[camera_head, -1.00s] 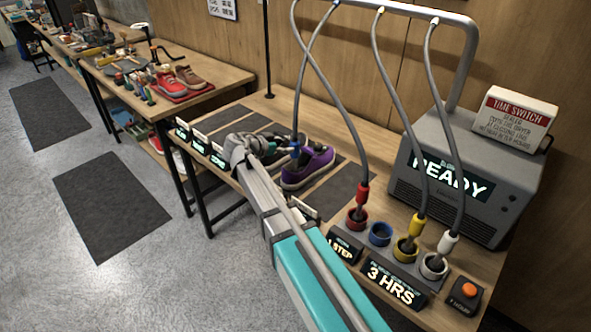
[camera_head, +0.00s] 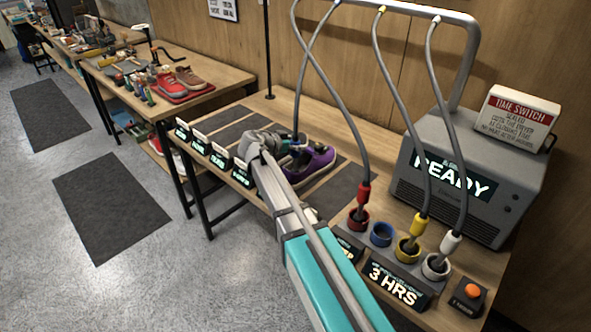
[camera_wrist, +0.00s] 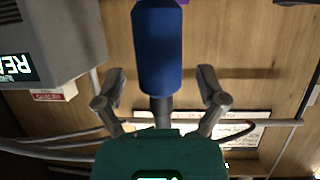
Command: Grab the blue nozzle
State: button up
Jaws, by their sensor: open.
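The blue nozzle (camera_wrist: 158,48) fills the upper middle of the wrist view, with its dark hose end below it. My gripper (camera_wrist: 160,80) is open, with one finger on each side of the nozzle and a visible gap on both sides. In the head view the nozzle is small and partly hidden by my wrist, at the end of a grey hose (camera_head: 303,85) beside the purple sneaker (camera_head: 320,160). A corner of purple shows at the top edge of the wrist view, touching or overlapping the nozzle's end; I cannot tell which.
An empty blue holder (camera_head: 381,234) stands between the red nozzle (camera_head: 363,195) and yellow nozzle (camera_head: 417,228) in their holders. The white nozzle (camera_head: 450,243) and grey dryer box (camera_head: 465,175) are to the right. Small signs (camera_head: 220,157) line the bench's front edge.

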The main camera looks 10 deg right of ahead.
aim_at(297, 135)
grip_shut()
dwell(0.5)
jog(key=shift+r, duration=0.2)
notch_tip(297, 135, up, 3)
jog(key=p, duration=0.3)
jog(key=shift+f, duration=0.1)
jog(key=s+a+r+p, duration=0.8)
jog(key=s+r+p, duration=0.1)
jog(key=s+p, duration=0.1)
jog(key=shift+s+r, duration=0.4)
jog(key=shift+s, duration=0.3)
